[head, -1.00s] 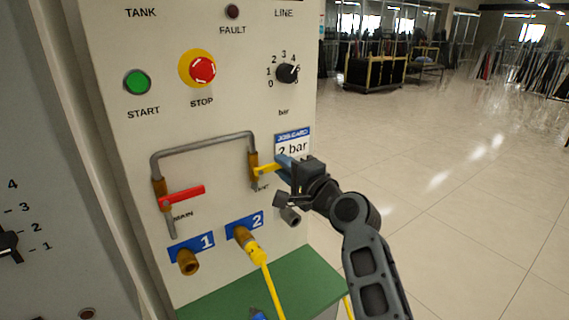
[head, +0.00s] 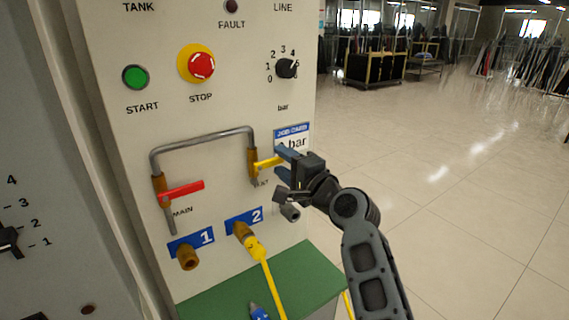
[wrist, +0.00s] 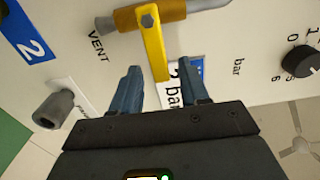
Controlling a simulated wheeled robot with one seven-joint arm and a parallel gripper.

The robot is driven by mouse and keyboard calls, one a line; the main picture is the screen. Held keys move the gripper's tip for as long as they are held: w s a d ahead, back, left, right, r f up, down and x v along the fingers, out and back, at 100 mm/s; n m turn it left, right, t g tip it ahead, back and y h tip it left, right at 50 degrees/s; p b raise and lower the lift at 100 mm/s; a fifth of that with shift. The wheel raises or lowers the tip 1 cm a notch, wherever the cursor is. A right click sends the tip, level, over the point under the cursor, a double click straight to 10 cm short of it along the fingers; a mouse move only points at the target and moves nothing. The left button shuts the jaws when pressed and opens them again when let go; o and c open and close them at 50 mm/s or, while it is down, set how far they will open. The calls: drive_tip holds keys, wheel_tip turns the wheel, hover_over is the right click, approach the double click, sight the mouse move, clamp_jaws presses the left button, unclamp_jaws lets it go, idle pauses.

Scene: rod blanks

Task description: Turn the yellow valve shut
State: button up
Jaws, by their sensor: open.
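The yellow valve handle (head: 268,162) sits on the brass valve body (head: 253,165) at the right leg of the grey pipe, by the VENT label. In the head view it points right, across the pipe. In the wrist view the yellow handle (wrist: 153,50) hangs down from its bolt, its free end reaching toward the gap between my fingers. My gripper (head: 282,166) is open, its blue fingers one on each side of the handle's free end. In the wrist view my gripper (wrist: 160,88) shows a gap on both sides of the handle, with no clear touch.
A red handle (head: 182,190) marked MAIN is on the pipe's left leg. A yellow hose (head: 262,262) is plugged at port 2. A grey nozzle (head: 290,213) juts out below my gripper. A job card (head: 292,137) is behind it. Floor to the right is clear.

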drive_tip(key=b+v, duration=0.1)
drive_tip(key=v, duration=0.6)
drive_tip(key=shift+s+d, duration=0.25)
drive_tip(key=shift+s, duration=0.1)
drive_tip(key=shift+f, duration=0.1)
drive_tip(key=s+d+f+n+h, duration=0.1)
drive_tip(key=s+d+f+h, duration=0.1)
drive_tip(key=s+d+f, duration=0.5)
drive_tip(key=s+d+f+n+h, duration=0.1)
drive_tip(key=s+d+f+h, duration=0.15)
drive_tip(key=s+f, duration=0.55)
drive_tip(key=s+d+f+n+h, duration=0.25)
drive_tip(key=s+d+f, duration=0.2)
drive_tip(key=s, duration=0.55)
drive_tip(key=s+d+r+n+h, duration=0.1)
drive_tip(key=s+r+n, duration=0.2)
drive_tip(key=s, duration=1)
drive_tip(key=s+d+r+n+h, duration=0.2)
drive_tip(key=s+r+n, duration=0.2)
drive_tip(key=s, duration=1)
wheel_tip(320, 180, up, 2)
drive_tip(key=shift+s+r, duration=0.15)
drive_tip(key=shift+s, duration=0.15)
